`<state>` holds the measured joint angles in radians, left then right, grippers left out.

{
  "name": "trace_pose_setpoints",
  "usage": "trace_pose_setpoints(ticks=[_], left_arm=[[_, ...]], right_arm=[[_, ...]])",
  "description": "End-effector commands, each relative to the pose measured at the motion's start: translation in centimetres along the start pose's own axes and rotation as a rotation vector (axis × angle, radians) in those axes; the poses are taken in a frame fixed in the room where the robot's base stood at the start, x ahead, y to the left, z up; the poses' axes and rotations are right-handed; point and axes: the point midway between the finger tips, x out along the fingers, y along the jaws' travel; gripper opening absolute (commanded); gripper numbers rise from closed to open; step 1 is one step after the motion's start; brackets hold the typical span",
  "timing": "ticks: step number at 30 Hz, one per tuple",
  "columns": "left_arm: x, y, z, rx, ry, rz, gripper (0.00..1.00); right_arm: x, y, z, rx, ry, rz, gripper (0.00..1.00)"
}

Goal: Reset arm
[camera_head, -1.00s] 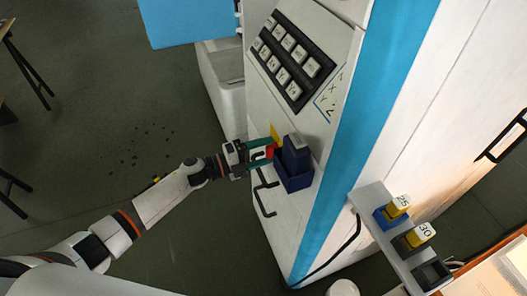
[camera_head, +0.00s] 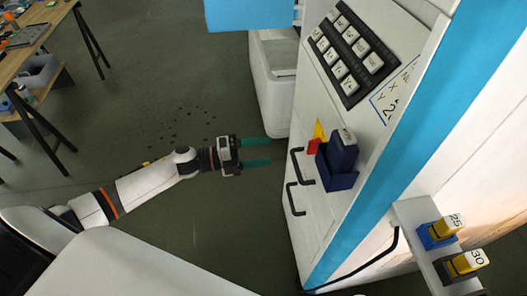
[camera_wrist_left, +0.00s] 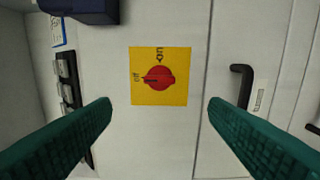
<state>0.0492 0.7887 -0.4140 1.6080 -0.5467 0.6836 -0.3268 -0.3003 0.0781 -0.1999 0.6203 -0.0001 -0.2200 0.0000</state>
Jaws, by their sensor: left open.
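My left gripper (camera_head: 257,152) reaches in from the left in the head view. It is open and empty, with two green fingers apart, clear of the white machine front (camera_head: 318,190). In the left wrist view its fingers (camera_wrist_left: 160,125) frame a red rotary knob (camera_wrist_left: 158,78) on a yellow plate (camera_wrist_left: 175,97), without touching it. In the head view the red knob (camera_head: 314,147) and yellow plate (camera_head: 320,130) sit beside a dark blue holder (camera_head: 337,180). My right gripper is not in view.
A keypad (camera_head: 352,50) is above the knob on the panel. Black handles (camera_head: 293,198) stick out below it. A side shelf (camera_head: 418,213) carries blocks marked 25 (camera_head: 447,225) and 30 (camera_head: 468,262). A wooden table (camera_head: 30,45) stands far left; open floor lies between.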

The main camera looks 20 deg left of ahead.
Motion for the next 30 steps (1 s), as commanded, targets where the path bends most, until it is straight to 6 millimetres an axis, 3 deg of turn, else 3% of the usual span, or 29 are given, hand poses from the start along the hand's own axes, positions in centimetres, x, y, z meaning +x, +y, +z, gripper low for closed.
trace_pose_setpoints(ticks=[9, 13, 17, 21, 26, 30], left_arm=[[0.0, -0.2, -0.1, -0.007, 0.007, -0.001, 0.69], [-0.4, -2.7, -1.4, -0.098, 0.100, -0.009, 0.69], [-2.2, -9.0, -3.7, -0.310, 0.312, -0.037, 0.69], [-5.5, -17.5, -4.4, -0.569, 0.568, -0.088, 0.69], [-9.7, -26.8, -2.0, -0.838, 0.822, -0.159, 0.69], [-13.4, -34.0, 2.4, -1.048, 1.023, -0.235, 0.69]], right_arm=[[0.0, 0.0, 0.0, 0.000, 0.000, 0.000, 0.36], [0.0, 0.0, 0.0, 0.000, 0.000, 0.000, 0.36], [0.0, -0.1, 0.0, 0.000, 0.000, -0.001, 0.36], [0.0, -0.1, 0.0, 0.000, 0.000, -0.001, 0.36], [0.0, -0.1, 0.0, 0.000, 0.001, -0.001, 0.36], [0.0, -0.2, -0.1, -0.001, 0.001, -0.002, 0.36]])
